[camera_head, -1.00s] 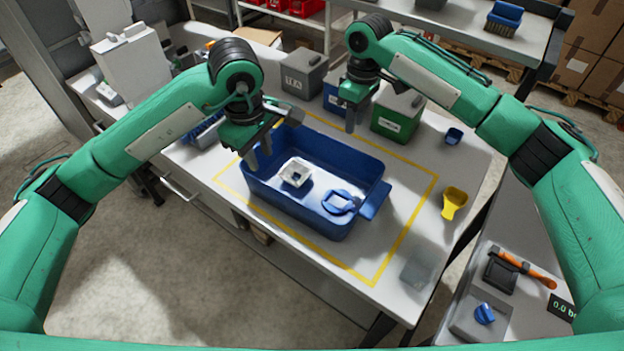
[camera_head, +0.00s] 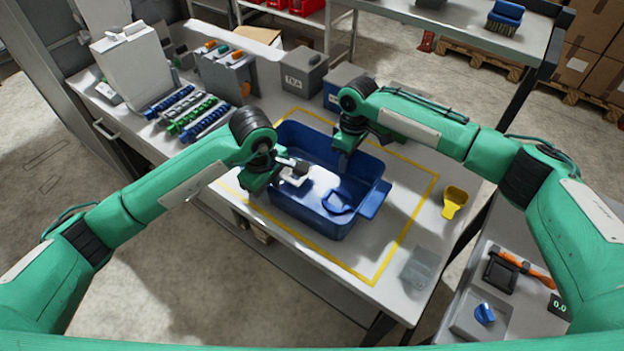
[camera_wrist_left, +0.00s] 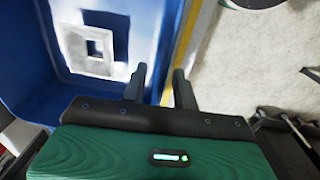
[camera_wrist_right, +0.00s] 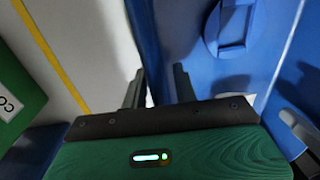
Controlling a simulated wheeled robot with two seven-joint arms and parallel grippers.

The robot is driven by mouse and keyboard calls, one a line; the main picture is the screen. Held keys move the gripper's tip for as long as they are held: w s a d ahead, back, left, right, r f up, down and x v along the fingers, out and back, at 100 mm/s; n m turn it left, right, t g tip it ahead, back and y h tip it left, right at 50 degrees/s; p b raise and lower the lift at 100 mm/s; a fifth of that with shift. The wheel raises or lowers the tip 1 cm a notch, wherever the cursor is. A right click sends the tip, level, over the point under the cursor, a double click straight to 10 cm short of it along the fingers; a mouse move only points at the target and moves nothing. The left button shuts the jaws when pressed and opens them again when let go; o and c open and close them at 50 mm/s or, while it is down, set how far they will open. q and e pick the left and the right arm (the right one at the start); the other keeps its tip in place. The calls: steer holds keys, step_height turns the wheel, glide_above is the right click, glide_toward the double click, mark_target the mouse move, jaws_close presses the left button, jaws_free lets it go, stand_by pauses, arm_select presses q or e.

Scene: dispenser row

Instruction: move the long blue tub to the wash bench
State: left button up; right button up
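The long blue tub (camera_head: 310,219) stands on the table inside a yellow outline. It holds a white square piece with a hole (camera_wrist_left: 92,48) and a blue ring-shaped piece (camera_head: 338,201). My left gripper (camera_head: 260,183) is at the tub's left end. In the left wrist view its two fingers (camera_wrist_left: 158,85) are apart, with the tub's wall between or just below them. My right gripper (camera_head: 345,160) is at the far long wall. In the right wrist view its fingers (camera_wrist_right: 157,88) are apart around the line of that wall. Contact cannot be told.
A yellow scoop (camera_head: 454,202) and a clear container (camera_head: 418,270) lie right of the outline. Another bench with a blue brush (camera_head: 505,18) is at the back right.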

arm_select(q)
steer(key=shift+f, duration=0.25)
arm_select(e)
steer(key=shift+f, duration=0.2)
arm_select(q)
jaws_close()
arm_select(e)
jaws_close()
arm_select(q)
steer(key=shift+w+r, duration=0.1)
steer(key=shift+r, duration=0.15)
arm_select(e)
steer(key=shift+r, duration=0.2)
